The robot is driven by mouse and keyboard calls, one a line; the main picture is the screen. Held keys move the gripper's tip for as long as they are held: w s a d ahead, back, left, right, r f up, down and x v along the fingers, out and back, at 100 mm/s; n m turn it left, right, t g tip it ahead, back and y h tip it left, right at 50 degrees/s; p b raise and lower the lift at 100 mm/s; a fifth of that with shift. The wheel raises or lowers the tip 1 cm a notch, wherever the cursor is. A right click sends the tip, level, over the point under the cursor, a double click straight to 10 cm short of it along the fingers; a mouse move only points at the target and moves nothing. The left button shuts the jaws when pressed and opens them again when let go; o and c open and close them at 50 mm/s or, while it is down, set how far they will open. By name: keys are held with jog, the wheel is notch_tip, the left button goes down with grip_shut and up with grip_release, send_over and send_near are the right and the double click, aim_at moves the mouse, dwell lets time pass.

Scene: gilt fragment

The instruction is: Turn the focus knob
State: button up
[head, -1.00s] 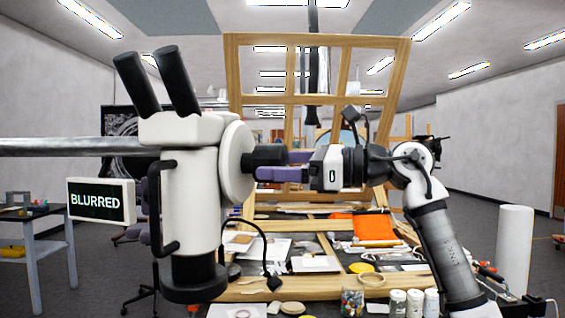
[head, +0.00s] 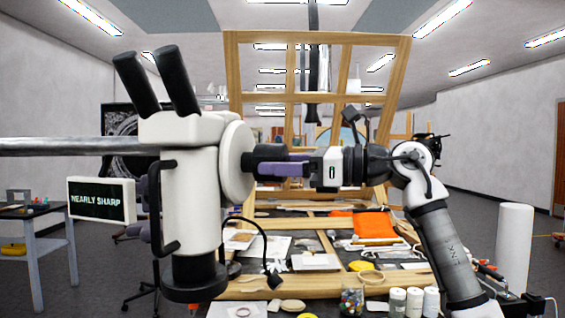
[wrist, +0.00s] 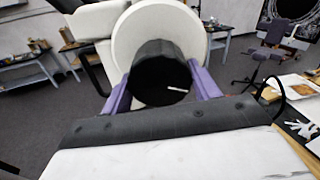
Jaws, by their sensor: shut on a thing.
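The white microscope (head: 190,200) hangs from a horizontal bar at the left, with black eyepieces on top. Its black focus knob (head: 249,163) sticks out from a round white disc (head: 236,163) on its right side. My gripper (head: 270,163) reaches in from the right with its purple fingers on the knob. In the wrist view the knob (wrist: 160,80) sits between the two fingers, with a white mark on its face. A small sign (head: 100,200) reads "NEARLY SHARP".
A wooden frame (head: 232,100) stands behind. The worktable below holds papers, an orange cloth (head: 360,224), a jar of beads (head: 351,300) and white bottles (head: 414,300). A black gooseneck (head: 262,240) curves under the knob. A monitor (head: 118,122) stands behind the microscope.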

jog(key=shift+m+p, duration=0.8)
jog(key=shift+m, duration=1.6)
jog(key=o, duration=1)
jog(key=b+v, duration=0.2)
jog(key=v, duration=1.2)
jog(key=shift+a, duration=0.1)
